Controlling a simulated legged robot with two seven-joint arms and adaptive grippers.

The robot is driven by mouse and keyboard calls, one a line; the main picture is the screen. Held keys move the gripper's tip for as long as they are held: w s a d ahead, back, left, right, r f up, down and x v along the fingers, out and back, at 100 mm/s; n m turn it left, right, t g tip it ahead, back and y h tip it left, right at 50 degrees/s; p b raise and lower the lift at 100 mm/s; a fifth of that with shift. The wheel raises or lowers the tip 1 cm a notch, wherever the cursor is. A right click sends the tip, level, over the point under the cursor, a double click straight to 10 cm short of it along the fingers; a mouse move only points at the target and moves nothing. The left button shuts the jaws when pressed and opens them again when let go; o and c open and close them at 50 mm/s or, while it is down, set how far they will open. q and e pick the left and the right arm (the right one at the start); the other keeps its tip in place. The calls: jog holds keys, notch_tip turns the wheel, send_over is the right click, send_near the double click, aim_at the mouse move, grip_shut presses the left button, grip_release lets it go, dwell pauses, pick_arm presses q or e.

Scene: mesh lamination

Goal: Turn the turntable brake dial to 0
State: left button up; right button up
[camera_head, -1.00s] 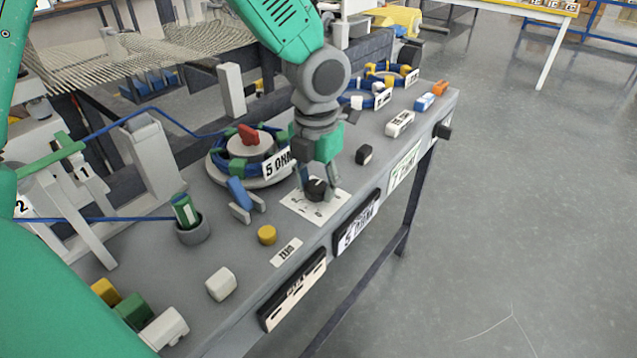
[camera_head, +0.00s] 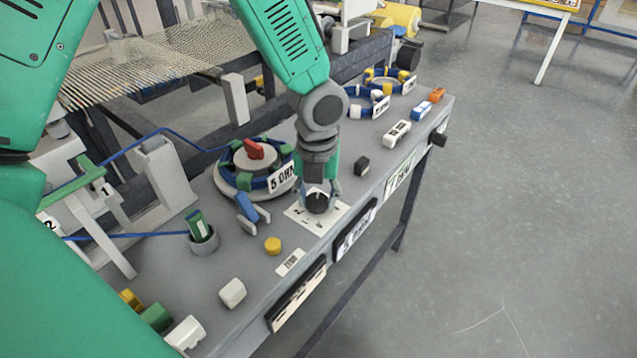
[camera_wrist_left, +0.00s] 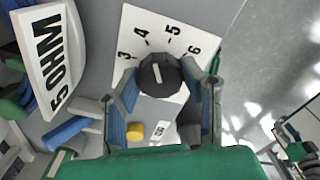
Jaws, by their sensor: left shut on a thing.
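The brake dial (camera_head: 317,203) is a round black knob with a white mark, on a white number plate (camera_head: 296,217) near the bench's front edge. In the left wrist view the dial (camera_wrist_left: 158,75) sits below the numbers 3, 4, 5 and 6 on the plate (camera_wrist_left: 205,28). Its white mark tilts up and slightly left; the exact number it points to I cannot tell. My left gripper (camera_head: 318,194) reaches down over the dial, shut on it, a finger on each side. The 0 is not readable. The turntable (camera_head: 245,182), ringed in blue and green, stands behind, labelled 5 OHM.
A blue lever (camera_head: 246,206) and a yellow button (camera_head: 272,246) lie left of the plate. A black block (camera_head: 362,165) is to its right. A grey cup (camera_head: 203,243) holds a green piece. The floor in front of the bench is clear.

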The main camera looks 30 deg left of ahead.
pick_arm(q)
jog(key=n+p, duration=0.3)
jog(key=shift+s+r+n, duration=0.1)
jog(key=shift+r+n, duration=0.05)
jog(key=shift+n, duration=0.25)
jog(key=n+p, duration=0.3)
jog(key=n, duration=0.1)
jog(key=shift+n+p, duration=0.3)
jog(key=shift+p, duration=0.1)
jog(key=n+p, duration=0.2)
jog(key=n, duration=0.2)
jog(key=n+p, duration=0.2)
jog(key=n, duration=0.3)
jog(key=n+p, duration=0.1)
jog(key=n, duration=0.4)
jog(key=n+p, duration=0.1)
jog(key=n, duration=0.4)
jog(key=shift+n, duration=0.4)
jog(key=n+p, duration=0.1)
jog(key=n, duration=0.7)
jog(key=n+p, duration=0.1)
jog(key=n, duration=0.1)
jog(key=shift+w, duration=0.3)
jog(key=shift+n, duration=0.4)
